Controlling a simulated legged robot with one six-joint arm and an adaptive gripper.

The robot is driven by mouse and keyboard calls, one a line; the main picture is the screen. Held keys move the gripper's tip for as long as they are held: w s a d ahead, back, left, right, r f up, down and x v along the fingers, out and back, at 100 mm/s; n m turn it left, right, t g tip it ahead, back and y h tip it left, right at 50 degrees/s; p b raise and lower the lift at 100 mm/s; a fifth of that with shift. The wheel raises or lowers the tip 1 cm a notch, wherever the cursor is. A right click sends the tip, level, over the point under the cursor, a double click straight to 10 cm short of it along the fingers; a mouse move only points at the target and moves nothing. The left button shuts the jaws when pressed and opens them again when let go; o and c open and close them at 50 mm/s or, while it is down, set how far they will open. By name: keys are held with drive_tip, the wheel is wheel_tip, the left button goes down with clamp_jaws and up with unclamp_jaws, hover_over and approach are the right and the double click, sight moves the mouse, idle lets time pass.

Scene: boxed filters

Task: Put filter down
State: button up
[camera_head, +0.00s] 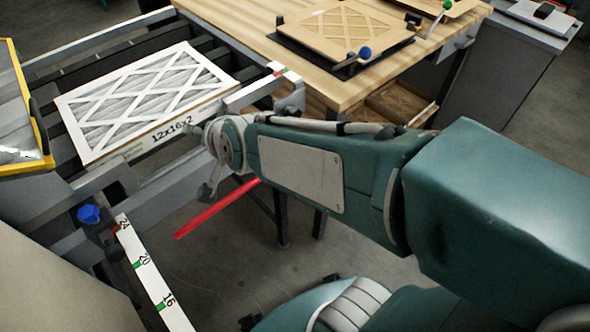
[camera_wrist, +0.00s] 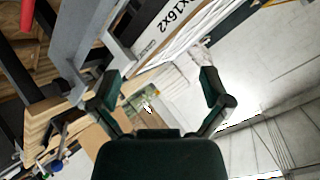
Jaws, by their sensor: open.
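The filter (camera_head: 148,95) is a flat white-framed panel with a diamond lattice over grey pleats, marked 12x16x2 on its side. It lies on the dark slatted bed (camera_head: 30,98) at the left in the head view. In the wrist view its labelled edge (camera_wrist: 150,48) shows beyond my fingers. My gripper (camera_wrist: 160,76) is open, with nothing held between its two dark fingers. The filter edge appears beyond the fingertips; I cannot tell the distance. In the head view my arm reaches to the bed's front rail, and the fingers are not clearly visible there.
A wooden table (camera_head: 255,52) stands behind, holding a brown lattice frame (camera_head: 345,32) on a dark fixture. A yellow-edged screen (camera_head: 22,110) is at far left. A red bar (camera_head: 217,208) and a numbered ruler (camera_head: 152,275) lie in front of the bed.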

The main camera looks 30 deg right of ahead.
drive_tip(key=s+d+n+g+h, duration=0.1)
drive_tip(key=s+d+n+g, duration=0.1)
drive_tip(key=s+d, duration=0.3)
drive_tip(key=s+d+n+g+h, duration=0.2)
drive_tip(key=s+d+n+g, duration=0.1)
drive_tip(key=s, duration=0.7)
drive_tip(key=shift+s+d+r+n, duration=0.15)
drive_tip(key=shift+d+r+n, duration=0.25)
drive_tip(key=shift+d, duration=0.65)
drive_tip(key=shift+f, duration=0.1)
